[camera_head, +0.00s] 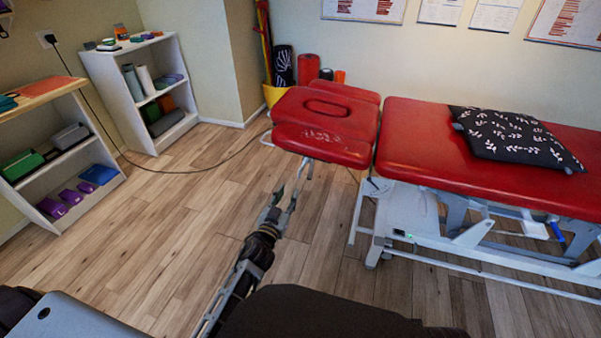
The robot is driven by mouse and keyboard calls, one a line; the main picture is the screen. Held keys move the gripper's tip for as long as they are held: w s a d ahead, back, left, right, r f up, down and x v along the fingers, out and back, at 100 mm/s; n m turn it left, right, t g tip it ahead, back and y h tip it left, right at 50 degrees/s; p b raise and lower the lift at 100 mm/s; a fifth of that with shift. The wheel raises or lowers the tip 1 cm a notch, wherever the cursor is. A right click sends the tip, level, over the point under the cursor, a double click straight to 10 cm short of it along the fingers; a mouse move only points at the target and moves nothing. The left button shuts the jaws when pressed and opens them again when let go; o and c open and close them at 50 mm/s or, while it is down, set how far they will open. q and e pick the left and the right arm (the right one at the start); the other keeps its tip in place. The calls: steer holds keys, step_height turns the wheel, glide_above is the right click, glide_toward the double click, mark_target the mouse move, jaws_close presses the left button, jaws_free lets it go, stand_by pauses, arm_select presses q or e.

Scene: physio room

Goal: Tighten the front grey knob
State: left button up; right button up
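The red treatment table (420,135) stands at the right, with a separate red head section (322,143) at its left end. I cannot clearly make out the front grey knob; the area under the head section's front edge is small and partly behind my fingers. Whether a fingertip touches anything under the head section cannot be told.
A patterned black pillow (515,138) lies on the table. The table's white frame (410,215) stands right of my gripper. Shelves with rolls and blocks, a white one (112,95) and a wooden-topped one (40,90), line the left. A cable crosses the floor; the left floor is clear.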

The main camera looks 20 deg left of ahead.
arm_select(q)
steer(key=shift+w, duration=0.1)
glide_toward(299, 172)
steer(key=w, duration=0.1)
steer(key=shift+w+d+b, duration=0.1)
steer(key=shift+w+b, duration=0.5)
steer(key=shift+w, duration=1.2)
steer(key=shift+w+r+b, duration=0.1)
steer(key=shift+w+b, duration=0.2)
steer(key=shift+w, duration=1.6)
steer(key=shift+w+d, duration=0.1)
steer(key=shift+w, duration=1.05)
arm_select(e)
steer(key=shift+a+r+t, duration=0.3)
steer(key=shift+a+r, duration=0.05)
steer(key=shift+a, duration=0.1)
steer(key=shift+f, duration=0.1)
arm_select(q)
steer(key=shift+c, duration=0.5)
